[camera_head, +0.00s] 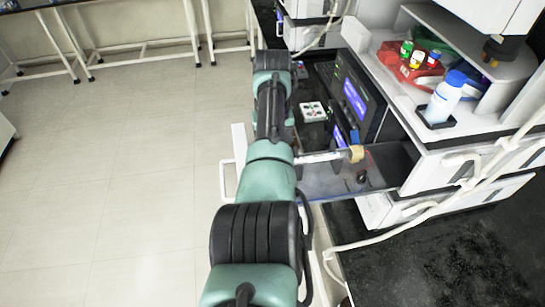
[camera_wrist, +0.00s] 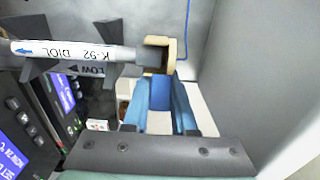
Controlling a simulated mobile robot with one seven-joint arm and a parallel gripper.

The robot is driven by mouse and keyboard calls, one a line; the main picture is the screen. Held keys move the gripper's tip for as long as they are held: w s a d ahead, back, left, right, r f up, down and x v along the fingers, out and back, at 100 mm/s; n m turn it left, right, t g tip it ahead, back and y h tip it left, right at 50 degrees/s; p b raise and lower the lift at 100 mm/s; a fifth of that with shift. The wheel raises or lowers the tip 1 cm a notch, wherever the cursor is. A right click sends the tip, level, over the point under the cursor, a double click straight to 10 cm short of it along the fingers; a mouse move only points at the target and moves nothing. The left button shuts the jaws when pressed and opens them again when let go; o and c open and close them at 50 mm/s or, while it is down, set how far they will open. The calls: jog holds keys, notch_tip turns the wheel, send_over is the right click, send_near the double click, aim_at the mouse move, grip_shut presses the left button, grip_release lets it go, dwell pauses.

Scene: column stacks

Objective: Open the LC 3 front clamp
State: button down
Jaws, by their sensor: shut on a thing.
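The white column (camera_wrist: 70,51), printed "K-92 DIOL", lies across the upper left of the wrist view in dark clips. A tan clamp (camera_wrist: 172,55) sits at its right end, around or against the dark end fitting (camera_wrist: 150,55). My gripper (camera_wrist: 163,84) has blue fingers that reach up to just below the clamp. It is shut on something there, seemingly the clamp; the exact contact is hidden.
Instruments with lit blue screens (camera_head: 355,98) stand behind the column. A white vial tray (camera_head: 313,111) lies near them. A blue-capped bottle (camera_head: 446,97) and a red vial rack (camera_head: 409,62) stand on the instrument at right. A grey wall (camera_wrist: 265,80) closes the wrist view's right side.

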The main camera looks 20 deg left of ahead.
jog(key=shift+f, duration=0.1)
dwell(0.3)
jog(key=c, duration=0.7)
grip_release()
notch_tip(320, 180, up, 13)
jog(key=shift+a+b, duration=0.1)
jog(key=shift+b, duration=0.75)
